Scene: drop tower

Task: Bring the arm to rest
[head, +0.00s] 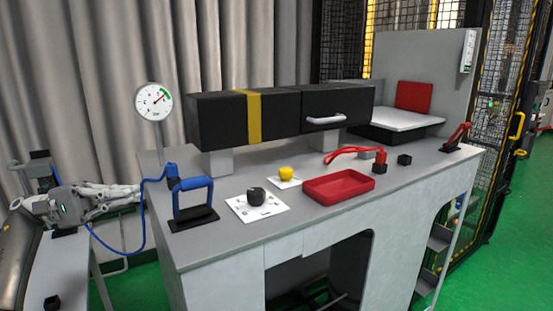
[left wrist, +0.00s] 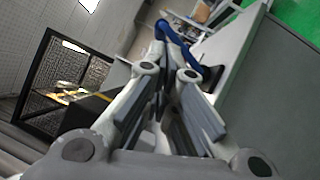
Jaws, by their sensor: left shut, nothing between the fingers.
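My left gripper (head: 128,193) comes in from the left in the head view, with its fingers closed and empty. It is level with the bench's left end, close to the blue handle (head: 193,197) on its black base, with a small gap between them. A blue cable hangs beside the fingertips. In the left wrist view my left gripper (left wrist: 163,105) shows its fingers together, with the blue handle (left wrist: 178,42) beyond them. My right gripper is not in view.
The grey bench (head: 230,235) carries a black box (head: 272,118) with a yellow band, a gauge (head: 154,101), a black knob (head: 256,196), a yellow button (head: 286,173), and a red tray (head: 338,188). Grey curtains (head: 250,40) hang behind. Green floor is free at the right.

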